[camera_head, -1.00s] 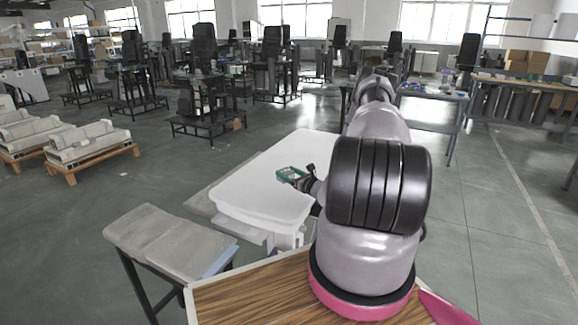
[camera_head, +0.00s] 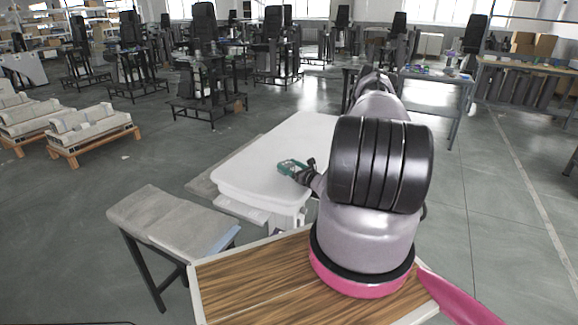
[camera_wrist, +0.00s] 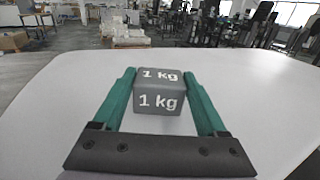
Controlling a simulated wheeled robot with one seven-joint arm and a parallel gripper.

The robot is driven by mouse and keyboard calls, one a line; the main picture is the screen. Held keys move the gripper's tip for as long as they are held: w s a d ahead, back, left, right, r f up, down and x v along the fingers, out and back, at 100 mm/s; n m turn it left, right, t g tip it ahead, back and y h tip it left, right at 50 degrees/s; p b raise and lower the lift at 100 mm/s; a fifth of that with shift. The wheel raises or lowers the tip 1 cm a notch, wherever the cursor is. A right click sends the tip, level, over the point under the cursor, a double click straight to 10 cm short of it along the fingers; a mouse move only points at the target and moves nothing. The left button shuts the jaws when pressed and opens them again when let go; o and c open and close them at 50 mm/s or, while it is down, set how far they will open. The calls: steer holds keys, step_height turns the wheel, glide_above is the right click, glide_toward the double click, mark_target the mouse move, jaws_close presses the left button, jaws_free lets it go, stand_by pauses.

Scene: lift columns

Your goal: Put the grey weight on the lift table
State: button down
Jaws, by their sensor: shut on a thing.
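The grey weight (camera_wrist: 158,102), a block marked "1 kg", sits between the two green fingers of my gripper (camera_wrist: 160,80) in the wrist view. My gripper is shut on it. The white lift table (camera_head: 270,185) has a broad, rounded top, which also fills the wrist view below and around the weight (camera_wrist: 60,110). In the head view my gripper (camera_head: 292,168) is over the table's top, near its right side. The weight is hard to make out there. I cannot tell whether its underside touches the table.
A grey-topped stand (camera_head: 170,220) is at the near left of the lift table. A wood-grained surface (camera_head: 255,285) lies just before me. Pallets with pale blocks (camera_head: 90,140) stand at left. Black chairs and workbenches fill the back. The rest of the lift table's top looks bare.

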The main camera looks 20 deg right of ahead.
steer(key=shift+s+f, duration=0.1)
steer(key=shift+f, duration=0.15)
